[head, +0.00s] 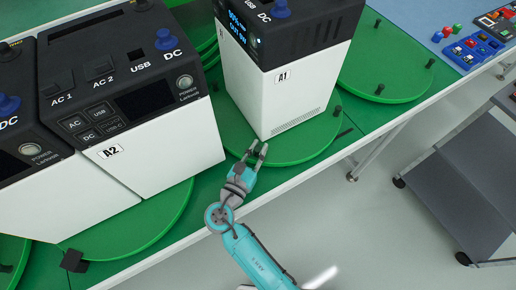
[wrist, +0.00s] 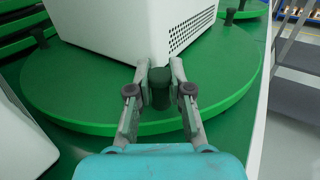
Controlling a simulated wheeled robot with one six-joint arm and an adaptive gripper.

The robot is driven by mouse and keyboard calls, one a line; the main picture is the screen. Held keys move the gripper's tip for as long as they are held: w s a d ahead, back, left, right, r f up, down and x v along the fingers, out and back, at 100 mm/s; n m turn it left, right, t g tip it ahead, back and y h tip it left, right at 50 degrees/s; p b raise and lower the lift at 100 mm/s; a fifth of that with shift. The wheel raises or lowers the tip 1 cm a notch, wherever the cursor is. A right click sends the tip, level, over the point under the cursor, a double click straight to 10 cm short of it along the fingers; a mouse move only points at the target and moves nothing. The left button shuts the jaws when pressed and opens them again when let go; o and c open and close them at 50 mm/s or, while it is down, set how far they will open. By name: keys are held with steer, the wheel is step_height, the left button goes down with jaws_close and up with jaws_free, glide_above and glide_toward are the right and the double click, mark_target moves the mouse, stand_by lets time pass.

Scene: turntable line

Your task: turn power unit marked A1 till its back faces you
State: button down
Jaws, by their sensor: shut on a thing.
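The power unit marked A1 (head: 300,85) is a white box with a dark top, standing turned at an angle on a green turntable (head: 221,128). A corner edge points towards me, with the A1 label on its right face. Its lower part and vent holes show in the wrist view (wrist: 115,28). My gripper (head: 258,150) is at the near rim of this turntable. In the wrist view my gripper (wrist: 160,90) has its fingers on both sides of a dark upright peg (wrist: 159,88) on the turntable (wrist: 75,105), shut on it, just in front of the unit's corner.
The power unit marked A2 (head: 165,150) stands on another turntable (head: 150,222) to the left, with a further unit (head: 30,180) beyond it. An empty turntable (head: 385,65) lies to the right. A grey cart (head: 450,200) stands on the floor at right.

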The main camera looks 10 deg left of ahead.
steer(key=shift+w+a, duration=0.2)
steer(key=shift+a, duration=0.55)
steer(key=shift+w+a, duration=0.15)
steer(key=shift+a, duration=0.55)
steer(key=c, duration=1.1)
jaws_free()
steer(key=shift+o, duration=0.2)
steer(key=shift+v, duration=3.75)
steer(key=shift+d, duration=0.1)
